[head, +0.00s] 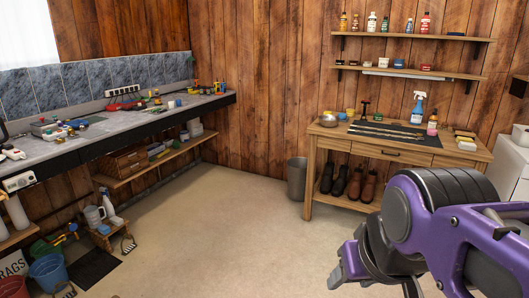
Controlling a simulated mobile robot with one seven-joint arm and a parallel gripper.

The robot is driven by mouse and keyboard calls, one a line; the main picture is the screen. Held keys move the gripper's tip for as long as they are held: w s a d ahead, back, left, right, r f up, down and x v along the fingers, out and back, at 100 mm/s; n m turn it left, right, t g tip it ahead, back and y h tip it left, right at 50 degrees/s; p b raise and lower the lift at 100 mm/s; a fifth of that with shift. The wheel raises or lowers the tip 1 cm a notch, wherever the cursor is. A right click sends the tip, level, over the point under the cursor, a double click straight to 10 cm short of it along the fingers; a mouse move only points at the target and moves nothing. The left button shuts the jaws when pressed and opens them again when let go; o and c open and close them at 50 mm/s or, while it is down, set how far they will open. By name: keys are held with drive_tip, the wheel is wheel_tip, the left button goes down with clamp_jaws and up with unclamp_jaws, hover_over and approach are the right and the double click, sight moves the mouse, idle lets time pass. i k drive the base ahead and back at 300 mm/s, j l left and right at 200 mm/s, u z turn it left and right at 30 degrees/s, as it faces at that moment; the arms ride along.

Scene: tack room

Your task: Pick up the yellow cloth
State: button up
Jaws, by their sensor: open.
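Two small pale-yellow flat pieces lie at the right end of the wooden workbench; the rear one (465,134) is stronger yellow, the front one (467,146) paler. Either may be the yellow cloth, but they are too small to tell cloth from sponge. My gripper (375,284) is at the lower right, in front of the workbench and well apart from both pieces. It is partly cut off by the bottom edge. Its jaws are open, and I see nothing held in them.
The wooden workbench (400,158) also bears a dark mat (388,131) with tools, a blue spray bottle (418,108), a bowl and small yellow pots. Boots stand beneath it, beside a grey bin (297,178). A white cabinet (510,165) stands right. The middle floor is clear.

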sight(458, 139)
drive_tip(key=i+l+z, duration=0.25)
drive_tip(key=i+z, duration=0.15)
drive_tip(key=i+l+z, duration=0.1)
drive_tip(key=i+z, duration=0.4)
drive_tip(key=i, duration=1.05)
drive_tip(key=i+l+u, duration=0.2)
drive_tip(key=i, duration=0.95)
drive_tip(key=i+l+u, duration=0.1)
drive_tip(key=i+u, duration=0.2)
drive_tip(key=i+l+u, duration=0.25)
drive_tip(key=i, duration=0.25)
drive_tip(key=i+l+u, duration=0.3)
drive_tip(key=k+j+z, duration=0.1)
drive_tip(key=j, duration=0.15)
